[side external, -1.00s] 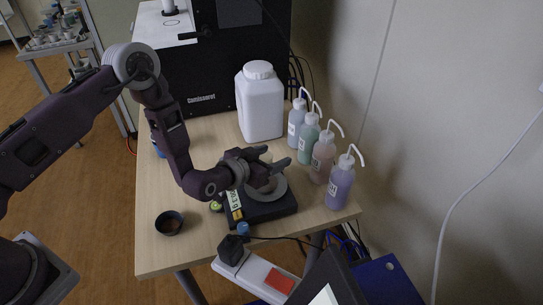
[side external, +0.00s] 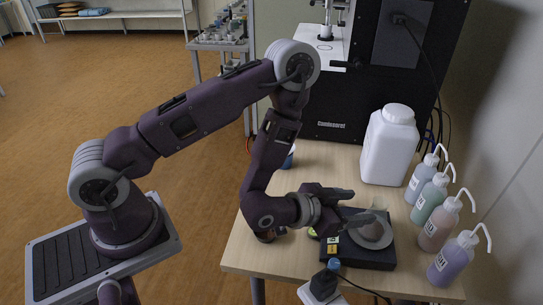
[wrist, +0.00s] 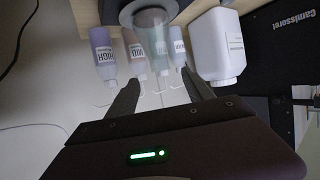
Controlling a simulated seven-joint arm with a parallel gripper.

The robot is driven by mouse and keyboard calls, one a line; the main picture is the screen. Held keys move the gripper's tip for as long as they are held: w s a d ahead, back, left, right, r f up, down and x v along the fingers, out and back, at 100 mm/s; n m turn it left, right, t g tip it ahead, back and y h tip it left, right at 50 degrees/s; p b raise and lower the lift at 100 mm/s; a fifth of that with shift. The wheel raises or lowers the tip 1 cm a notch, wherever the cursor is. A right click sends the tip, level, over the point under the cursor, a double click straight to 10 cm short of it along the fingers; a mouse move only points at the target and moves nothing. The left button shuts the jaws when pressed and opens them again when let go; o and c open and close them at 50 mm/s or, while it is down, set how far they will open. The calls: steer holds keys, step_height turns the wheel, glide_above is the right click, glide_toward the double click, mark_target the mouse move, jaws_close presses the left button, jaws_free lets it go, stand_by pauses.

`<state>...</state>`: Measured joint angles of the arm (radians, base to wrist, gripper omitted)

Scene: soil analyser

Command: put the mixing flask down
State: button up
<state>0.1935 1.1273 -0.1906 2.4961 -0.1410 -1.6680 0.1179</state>
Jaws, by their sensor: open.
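The mixing flask (side external: 376,222) is a pale, see-through cone. It stands on the round grey plate of a black device (side external: 358,254) near the table's front. It also shows in the wrist view (wrist: 157,42), beyond my fingertips, with its base on the grey disc. My gripper (side external: 350,208) is open and empty, just left of the flask in the side view. In the wrist view my gripper (wrist: 161,78) has its two fingers spread, with a clear gap between them. The flask appears free of the fingers; a slight overlap in view hides the exact distance.
Several wash bottles (side external: 434,201) stand in a row along the right table edge. A large white jug (side external: 390,147) stands behind the device, before a black machine (side external: 362,75). A black plug-like block (side external: 323,284) sits near the front edge. Bare wood (side external: 325,158) lies left of the jug.

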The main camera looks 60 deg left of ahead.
steer(key=s+a+r+g, duration=0.1)
steer(key=a+r+g, duration=0.1)
steer(key=r, duration=0.5)
steer(key=s+a+r+g, duration=0.1)
steer(key=a+r, duration=0.2)
steer(key=r, duration=0.5)
steer(key=s+a+r+g+y, duration=0.1)
steer(key=s+a+r, duration=0.1)
steer(key=s, duration=0.6)
steer(key=s+a+r+n+g, duration=0.1)
steer(key=s+a+r+g, duration=0.1)
steer(key=s, duration=0.7)
steer(key=s+a+r+n+g+y, duration=0.1)
steer(key=s+a+r, duration=0.2)
steer(key=s, duration=0.5)
steer(key=shift+s+r+g+y, duration=0.3)
steer(key=shift+r+g, duration=0.1)
steer(key=shift+r, duration=0.1)
